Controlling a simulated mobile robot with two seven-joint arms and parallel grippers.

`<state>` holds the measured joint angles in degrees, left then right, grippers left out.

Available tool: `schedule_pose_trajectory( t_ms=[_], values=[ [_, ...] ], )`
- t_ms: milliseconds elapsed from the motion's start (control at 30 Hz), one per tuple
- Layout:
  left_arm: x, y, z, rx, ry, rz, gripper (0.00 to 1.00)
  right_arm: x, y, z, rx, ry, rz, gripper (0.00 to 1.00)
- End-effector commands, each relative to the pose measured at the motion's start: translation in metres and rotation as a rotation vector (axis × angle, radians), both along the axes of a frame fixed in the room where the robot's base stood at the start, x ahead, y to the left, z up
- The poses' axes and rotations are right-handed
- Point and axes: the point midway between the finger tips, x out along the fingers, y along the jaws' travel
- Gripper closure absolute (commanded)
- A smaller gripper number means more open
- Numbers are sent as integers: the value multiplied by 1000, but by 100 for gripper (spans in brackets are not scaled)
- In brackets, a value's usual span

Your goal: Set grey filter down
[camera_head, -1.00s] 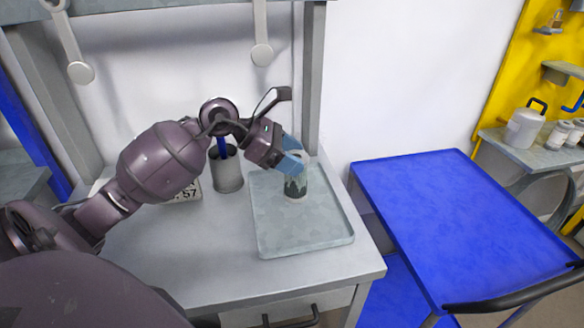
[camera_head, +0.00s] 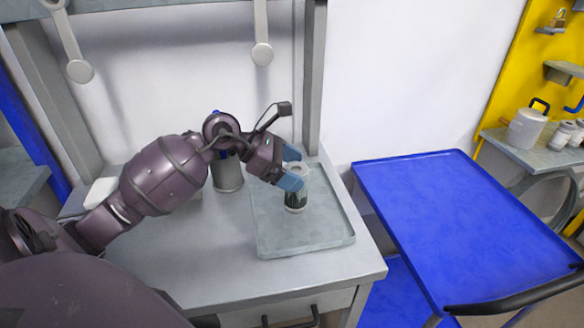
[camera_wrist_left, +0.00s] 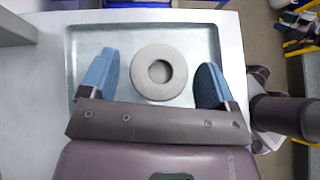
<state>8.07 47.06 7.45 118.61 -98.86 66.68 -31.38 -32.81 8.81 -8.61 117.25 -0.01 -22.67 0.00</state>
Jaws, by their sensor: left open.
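In the left wrist view the filter (camera_wrist_left: 159,72) shows from above as a grey ring with a round hole. My left gripper (camera_head: 291,168) is open, its blue fingers at the filter's upper part. In the wrist view the fingers (camera_wrist_left: 155,82) stand on either side of the ring with a gap on each side. The tray (camera_wrist_left: 200,30) lies under both.
A grey cup (camera_head: 228,177) stands left of the tray, partly behind my arm. A blue cart (camera_head: 460,210) stands to the right. The table front (camera_head: 200,275) is clear. A white canister (camera_head: 526,125) sits on a shelf at right.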

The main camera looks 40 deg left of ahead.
Motion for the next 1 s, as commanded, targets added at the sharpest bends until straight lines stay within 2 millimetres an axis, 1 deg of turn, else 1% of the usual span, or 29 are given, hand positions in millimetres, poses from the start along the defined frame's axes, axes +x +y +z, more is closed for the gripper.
schedule_pose_trajectory(
  t_ms=[133, 233, 700, 833, 1000],
  values=[
    [0, 0, 5, -1, -2, 0, 18, 2, 1, 4, 3, -6, -3, 46],
    [-5, 7, 9, 1, 0, 1, 18, 1, 2, 3, 7, -6, -5, 46],
    [-49, 62, 56, 2, 0, 2, 18, -1, 2, 5, 10, -3, -12, 46],
    [-56, 72, 65, 1, 1, 1, 18, -2, 1, 6, 8, -4, -10, 46],
    [-61, 77, 70, 0, 0, 0, 18, -2, 0, 6, 4, -3, -7, 46]
  ],
)
